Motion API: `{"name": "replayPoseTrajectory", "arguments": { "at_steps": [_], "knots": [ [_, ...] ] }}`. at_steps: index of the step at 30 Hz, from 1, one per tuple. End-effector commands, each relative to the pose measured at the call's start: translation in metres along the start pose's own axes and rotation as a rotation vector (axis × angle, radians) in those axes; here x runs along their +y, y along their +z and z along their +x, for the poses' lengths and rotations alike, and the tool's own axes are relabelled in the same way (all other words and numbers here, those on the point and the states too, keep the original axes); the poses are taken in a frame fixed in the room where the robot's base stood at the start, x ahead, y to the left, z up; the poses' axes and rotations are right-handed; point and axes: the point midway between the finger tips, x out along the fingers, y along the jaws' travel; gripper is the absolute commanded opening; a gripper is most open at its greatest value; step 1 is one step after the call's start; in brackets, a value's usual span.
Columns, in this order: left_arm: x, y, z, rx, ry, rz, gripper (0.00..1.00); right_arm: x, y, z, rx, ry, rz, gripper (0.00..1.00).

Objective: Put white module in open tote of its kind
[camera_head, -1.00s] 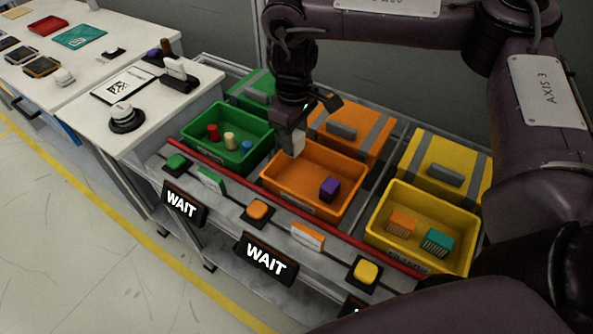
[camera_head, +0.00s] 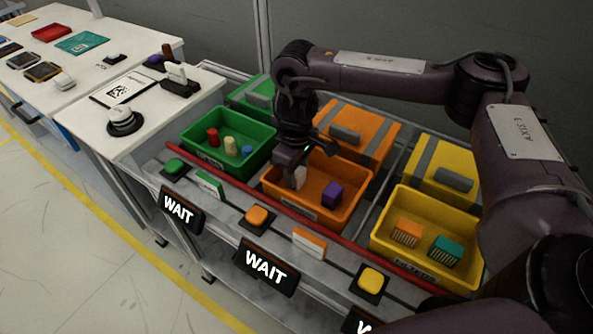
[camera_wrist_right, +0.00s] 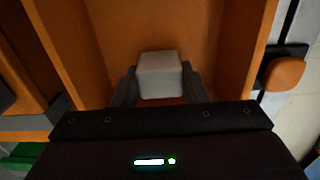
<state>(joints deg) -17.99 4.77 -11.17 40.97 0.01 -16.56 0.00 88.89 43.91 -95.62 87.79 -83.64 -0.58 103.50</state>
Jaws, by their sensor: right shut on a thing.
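My right gripper (camera_head: 293,179) is shut on the white module (camera_head: 300,177) and holds it inside the open orange tote (camera_head: 345,221), near its left end. In the right wrist view the white module (camera_wrist_right: 161,76) sits between the two fingers (camera_wrist_right: 158,88), with the tote's orange walls around it. I cannot tell whether the module touches the tote floor. A purple block (camera_head: 332,194) lies in the same tote, to the right of the module. The left gripper is not in view.
An open green tote (camera_head: 262,160) with several small pieces stands to the left. An open yellow tote (camera_head: 385,245) with an orange and a teal block stands to the right. Lidded totes stand behind. A red rail (camera_head: 310,226) and buttons run along the front.

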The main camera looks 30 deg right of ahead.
Motion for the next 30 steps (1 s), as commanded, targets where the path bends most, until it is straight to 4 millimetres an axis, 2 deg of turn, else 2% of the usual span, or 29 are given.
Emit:
{"name": "replayPoseTrajectory", "arguments": {
  "at_steps": [2,3,8,16,19,20,24,30],
  "knots": [
    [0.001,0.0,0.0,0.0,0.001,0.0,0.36,0.0,0.0,0.003,-0.001,-0.001,0.0,0.17],
    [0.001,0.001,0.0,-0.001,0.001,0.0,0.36,0.0,0.0,0.003,-0.001,-0.001,0.0,0.41],
    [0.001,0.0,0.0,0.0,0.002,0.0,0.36,0.0,0.0,0.003,0.0,0.0,0.0,0.61],
    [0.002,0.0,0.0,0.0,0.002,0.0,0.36,0.0,0.0,0.002,0.0,0.0,0.0,0.61],
    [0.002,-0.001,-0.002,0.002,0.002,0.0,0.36,0.0,0.0,-0.004,0.001,0.001,-0.001,0.61],
    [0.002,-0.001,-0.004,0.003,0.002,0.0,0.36,0.0,-0.001,-0.008,0.002,0.002,-0.001,0.61],
    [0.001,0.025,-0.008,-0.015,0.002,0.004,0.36,0.001,-0.001,-0.035,0.003,0.003,-0.001,0.61],
    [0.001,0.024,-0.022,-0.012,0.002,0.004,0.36,0.001,-0.001,-0.08,0.004,0.004,-0.001,0.61]
  ]
}}
